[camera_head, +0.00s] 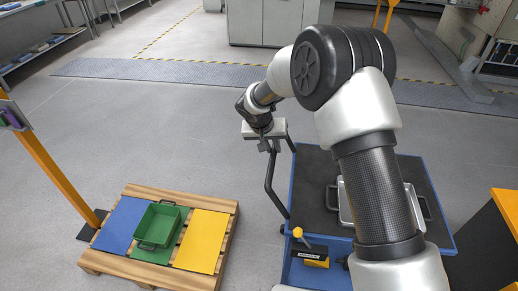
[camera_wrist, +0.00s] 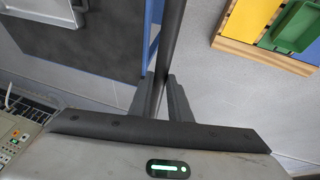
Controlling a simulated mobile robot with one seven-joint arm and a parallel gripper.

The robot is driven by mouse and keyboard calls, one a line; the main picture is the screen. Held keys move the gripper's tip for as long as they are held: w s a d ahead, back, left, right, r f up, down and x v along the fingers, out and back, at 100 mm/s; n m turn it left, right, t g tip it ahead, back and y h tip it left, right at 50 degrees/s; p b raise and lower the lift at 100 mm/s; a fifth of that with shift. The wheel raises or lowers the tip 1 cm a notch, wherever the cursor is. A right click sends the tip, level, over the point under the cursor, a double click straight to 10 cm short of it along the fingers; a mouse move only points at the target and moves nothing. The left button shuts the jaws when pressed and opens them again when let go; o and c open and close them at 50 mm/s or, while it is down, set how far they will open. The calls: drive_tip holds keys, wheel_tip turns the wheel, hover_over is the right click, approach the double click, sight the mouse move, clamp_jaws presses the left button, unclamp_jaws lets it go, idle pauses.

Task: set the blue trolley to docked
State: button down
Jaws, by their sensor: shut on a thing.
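The blue trolley (camera_head: 301,195) stands to the right of the pallet, with a dark mat on its top. Its dark handle bar (camera_head: 271,185) rises at its left side. My gripper (camera_head: 268,145) is shut on the handle near its upper end. The wrist view shows the two fingers (camera_wrist: 161,98) closed around the dark bar (camera_wrist: 172,40), with the trolley's dark top (camera_wrist: 85,45) to the left. My arm hides part of the trolley top. Whether the trolley is in a dock cannot be told.
A grey metal tray (camera_head: 346,205) sits on the trolley. A wooden pallet (camera_head: 228,236) with blue, green and yellow panels and a green crate (camera_head: 158,226) lies to the left. A yellow post (camera_head: 60,175) stands beside it. An orange-topped unit (camera_head: 506,207) is at the right. Floor behind is clear.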

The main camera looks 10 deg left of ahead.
drive_tip(key=w+d, duration=0.2)
drive_tip(key=d, duration=3.8)
drive_tip(key=shift+b, duration=0.4)
drive_tip(key=shift+d, duration=0.1)
drive_tip(key=c, duration=1.6)
unclamp_jaws()
drive_tip(key=shift+w+d, duration=0.1)
drive_tip(key=shift+c, duration=0.2)
drive_tip(key=shift+r, duration=0.1)
drive_tip(key=v, duration=1.7)
drive_tip(key=shift+a+p, duration=0.2)
drive_tip(key=shift+p, duration=0.25)
drive_tip(key=shift+r, duration=0.15)
